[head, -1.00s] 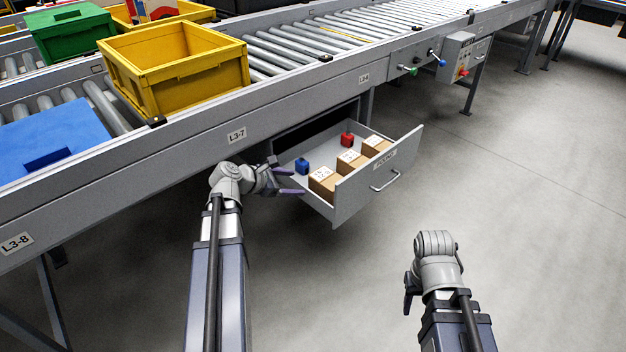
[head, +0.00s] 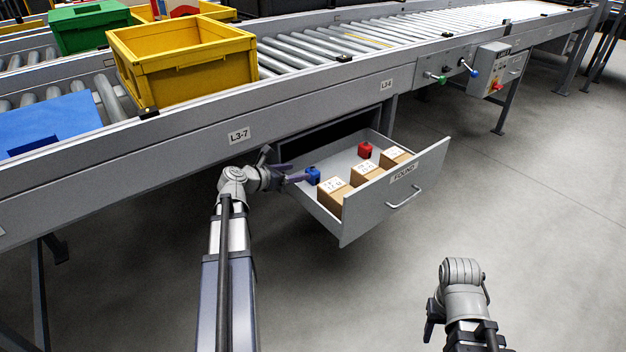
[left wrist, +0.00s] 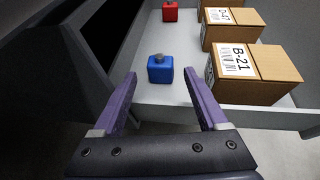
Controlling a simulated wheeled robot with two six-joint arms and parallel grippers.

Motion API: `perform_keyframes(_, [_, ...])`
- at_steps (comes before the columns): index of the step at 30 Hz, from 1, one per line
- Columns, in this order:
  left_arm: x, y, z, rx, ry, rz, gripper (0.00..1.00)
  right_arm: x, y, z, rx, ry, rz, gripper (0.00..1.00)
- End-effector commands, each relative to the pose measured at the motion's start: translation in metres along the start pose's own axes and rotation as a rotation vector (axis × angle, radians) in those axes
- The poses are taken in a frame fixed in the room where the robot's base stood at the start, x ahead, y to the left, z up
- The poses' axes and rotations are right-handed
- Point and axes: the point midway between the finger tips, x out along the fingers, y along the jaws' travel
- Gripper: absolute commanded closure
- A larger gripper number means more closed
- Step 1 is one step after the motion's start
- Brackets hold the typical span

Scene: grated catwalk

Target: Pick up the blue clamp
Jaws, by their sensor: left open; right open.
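The blue clamp (head: 312,175) is a small blue block lying in the open drawer, near its left side. In the left wrist view the blue clamp (left wrist: 160,68) lies ahead of the fingertips, roughly midway between them, with a grey knob on top. My left gripper (head: 294,174) reaches over the drawer's left side and is open and empty. Its two purple fingers (left wrist: 164,88) point at the clamp with a small gap left. My right gripper (head: 430,318) hangs over the bare floor at the lower right, away from the drawer; its fingers are mostly hidden.
The drawer (head: 398,190) stands open below the conveyor. It also holds a red block (head: 365,150) farther back and several labelled cardboard boxes (head: 366,170) along its front. The drawer's side wall and the conveyor rail are close to my left arm. The floor at right is free.

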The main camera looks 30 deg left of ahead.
Motion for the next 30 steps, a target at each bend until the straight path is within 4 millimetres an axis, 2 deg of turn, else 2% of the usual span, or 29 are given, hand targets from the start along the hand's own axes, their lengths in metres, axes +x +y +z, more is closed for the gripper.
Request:
perform_keyframes(1, [0.009,0.001,-0.002,0.001,0.0,-0.002,0.24,0.005,-0.001,0.0,0.0,0.0,0.0,0.5])
perform_keyframes(3, [0.014,0.0,-0.001,0.0,0.0,-0.002,0.24,0.006,-0.001,-0.001,0.0,0.001,0.0,0.5])
perform_keyframes(11, [0.021,0.0,-0.001,0.0,0.0,-0.001,0.24,0.009,-0.001,-0.001,0.0,0.001,0.0,0.5])
perform_keyframes(21, [0.07,0.001,-0.002,0.001,0.001,-0.002,0.24,0.028,-0.003,-0.002,0.0,0.002,0.0,0.5])
perform_keyframes(29, [0.073,0.0,0.0,0.0,0.0,0.0,0.24,0.028,-0.003,-0.002,0.0,0.002,0.0,0.5])
perform_keyframes(30, [0.073,0.0,0.0,0.0,0.0,0.0,0.28,0.028,-0.003,-0.002,0.0,0.002,0.0,0.5])
